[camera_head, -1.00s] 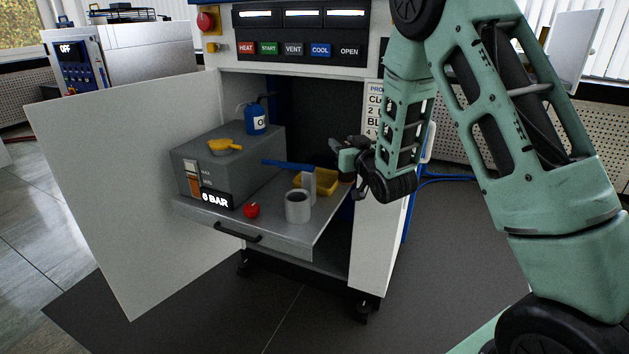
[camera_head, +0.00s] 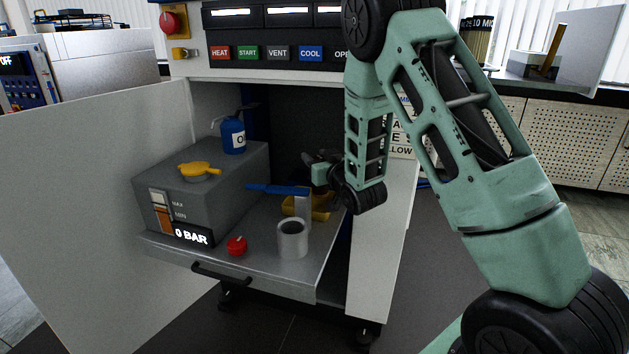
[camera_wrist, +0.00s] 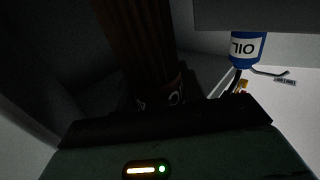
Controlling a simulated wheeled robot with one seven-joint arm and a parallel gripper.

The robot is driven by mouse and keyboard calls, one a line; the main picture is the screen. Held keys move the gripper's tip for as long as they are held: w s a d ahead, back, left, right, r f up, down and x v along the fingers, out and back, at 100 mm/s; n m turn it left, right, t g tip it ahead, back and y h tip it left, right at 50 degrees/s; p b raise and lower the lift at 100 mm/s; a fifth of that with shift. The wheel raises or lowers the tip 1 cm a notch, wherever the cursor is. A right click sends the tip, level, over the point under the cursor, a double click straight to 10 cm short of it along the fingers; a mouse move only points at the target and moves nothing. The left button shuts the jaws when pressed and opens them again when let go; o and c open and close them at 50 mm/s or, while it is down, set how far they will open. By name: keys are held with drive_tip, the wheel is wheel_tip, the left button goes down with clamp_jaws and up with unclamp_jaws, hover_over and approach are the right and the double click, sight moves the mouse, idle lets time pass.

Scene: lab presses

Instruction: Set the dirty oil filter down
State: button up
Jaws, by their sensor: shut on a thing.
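The dirty oil filter (camera_wrist: 140,50), a dark brown pleated cylinder with faint lettering at its near end, fills the upper middle of the wrist view. My gripper (camera_wrist: 165,103) is shut on it; the fingertips are hard to make out in the dark. In the head view my gripper (camera_head: 314,170) is in the press's open lower bay, above the back right of the pulled-out shelf (camera_head: 262,268). The filter cannot be clearly made out there. A yellow tray (camera_head: 322,213) lies on the shelf below my gripper, partly hidden by a grey upright and my arm.
An open door (camera_head: 80,220) stands left.

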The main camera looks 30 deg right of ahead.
drive_tip(key=shift+f+b, duration=0.65)
drive_tip(key=shift+f, duration=1.5)
drive_tip(key=shift+f, duration=0.2)
drive_tip(key=o, duration=1)
